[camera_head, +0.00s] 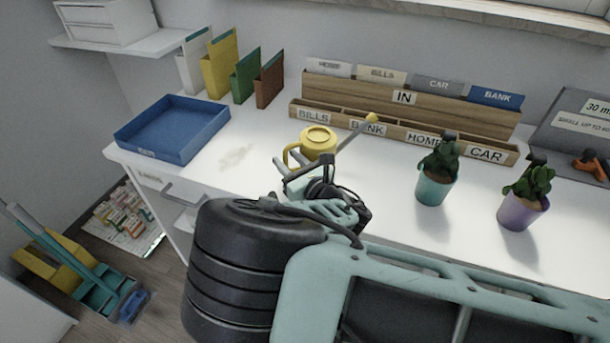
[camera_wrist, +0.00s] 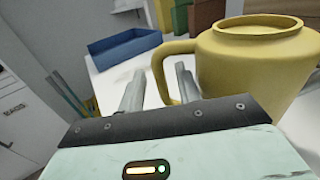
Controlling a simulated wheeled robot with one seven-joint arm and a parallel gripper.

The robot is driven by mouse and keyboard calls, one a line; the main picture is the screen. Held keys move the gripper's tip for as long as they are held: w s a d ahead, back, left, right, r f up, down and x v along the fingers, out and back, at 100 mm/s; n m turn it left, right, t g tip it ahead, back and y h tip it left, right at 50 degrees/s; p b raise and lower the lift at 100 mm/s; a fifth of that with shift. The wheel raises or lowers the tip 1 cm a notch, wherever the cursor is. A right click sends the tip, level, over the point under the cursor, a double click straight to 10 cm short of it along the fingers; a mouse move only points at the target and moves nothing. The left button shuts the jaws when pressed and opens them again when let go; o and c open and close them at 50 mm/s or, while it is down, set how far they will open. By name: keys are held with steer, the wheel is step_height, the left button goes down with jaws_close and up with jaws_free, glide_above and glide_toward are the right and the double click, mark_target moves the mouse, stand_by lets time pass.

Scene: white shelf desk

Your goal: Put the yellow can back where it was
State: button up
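The yellow can (camera_head: 318,139) is a watering can with a handle on its left and a long spout pointing up to the right. It is at the middle of the white desk, in front of the wooden organizer. My gripper (camera_head: 292,168) is at its handle side. In the wrist view, the yellow can (camera_wrist: 255,65) fills the right side. The two fingers of my gripper (camera_wrist: 160,78) are apart, with the handle's outer bar showing in the gap between them. The can's base is hidden, so I cannot tell whether it touches the desk.
A faint stain (camera_head: 235,157) marks the desk left of the can. A blue tray (camera_head: 172,146) is at the left edge. The labelled wooden organizer (camera_head: 405,105) stands behind. Desk between tray and can is clear.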

steer(key=b+v, duration=0.1)
steer(key=v, duration=0.9)
steer(key=shift+s+d, duration=0.25)
steer(key=shift+s, duration=0.05)
